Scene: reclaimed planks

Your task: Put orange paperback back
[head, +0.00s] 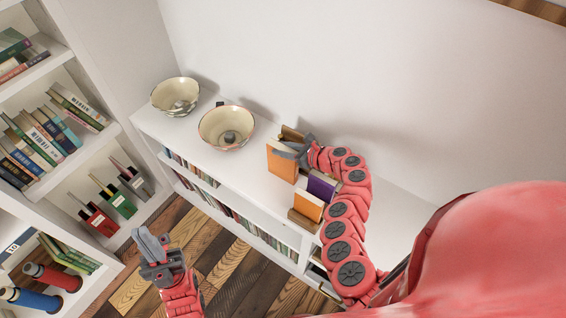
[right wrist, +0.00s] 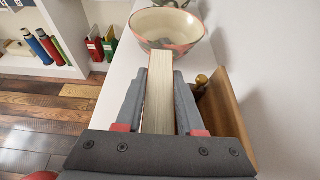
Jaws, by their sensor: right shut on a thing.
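An orange paperback (head: 282,163) stands upright near the far end of a wooden book holder. My right gripper (head: 300,149) is shut on it from the right. In the right wrist view its pale page edge (right wrist: 160,90) shows between the two fingers (right wrist: 161,105). The wooden holder (head: 302,220) has a purple book (head: 322,186) and another orange book (head: 308,206) at its near end. A gap lies between these and the held book. Whether the held book touches the holder's base is hidden. My left gripper (head: 154,246) is empty over the floor; its finger gap is unclear.
Two patterned bowls, one large (head: 227,127) and one farther left (head: 176,96), stand on the white shelf top (head: 190,140). Bookshelves (head: 95,150) line the left.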

